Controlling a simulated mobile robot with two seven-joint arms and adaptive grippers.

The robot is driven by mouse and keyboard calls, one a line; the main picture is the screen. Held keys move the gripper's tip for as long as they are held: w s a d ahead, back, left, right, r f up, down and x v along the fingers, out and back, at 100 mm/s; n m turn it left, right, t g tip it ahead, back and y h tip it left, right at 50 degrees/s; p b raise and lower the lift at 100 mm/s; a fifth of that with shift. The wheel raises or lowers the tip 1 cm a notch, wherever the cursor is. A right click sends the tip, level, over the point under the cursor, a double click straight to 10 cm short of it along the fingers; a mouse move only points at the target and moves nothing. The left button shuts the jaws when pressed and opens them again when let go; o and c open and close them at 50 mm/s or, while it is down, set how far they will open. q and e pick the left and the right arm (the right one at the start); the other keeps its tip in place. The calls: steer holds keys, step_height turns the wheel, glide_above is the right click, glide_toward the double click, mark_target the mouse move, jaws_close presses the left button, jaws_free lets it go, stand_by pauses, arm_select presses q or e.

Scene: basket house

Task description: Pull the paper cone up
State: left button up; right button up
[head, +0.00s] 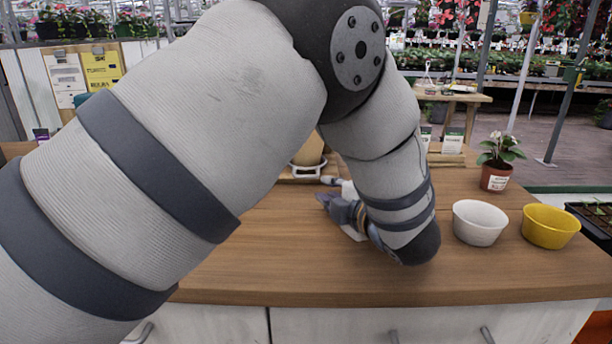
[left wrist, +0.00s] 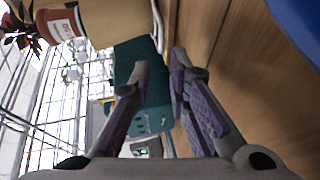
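A tan, paper-coloured body (head: 311,150), which looks like the paper cone, stands on a white holder (head: 306,172) at the back of the wooden counter. My left arm hides most of it. A tan surface also shows at the top of the left wrist view (left wrist: 115,20), ahead of the fingers. My left gripper (head: 342,206) is low over the counter, nearer than the tan body and to its right. In the left wrist view its fingers (left wrist: 160,63) are apart, with nothing held between them. The right gripper is not in view.
A teal box-like thing (left wrist: 145,85) shows beyond the fingers. A white bowl (head: 479,224) and a yellow bowl (head: 550,228) stand at the right of the counter (head: 300,275). A potted plant (head: 496,178) stands behind them. The counter's front middle is clear.

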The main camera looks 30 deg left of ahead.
mark_target(306, 177)
arm_select(q)
steer(key=b+x, duration=0.1)
steer(key=x, duration=0.9)
steer(key=shift+w+a+f, duration=0.15)
steer(key=shift+a+f, duration=0.05)
steer(key=shift+a, duration=0.15)
jaws_close()
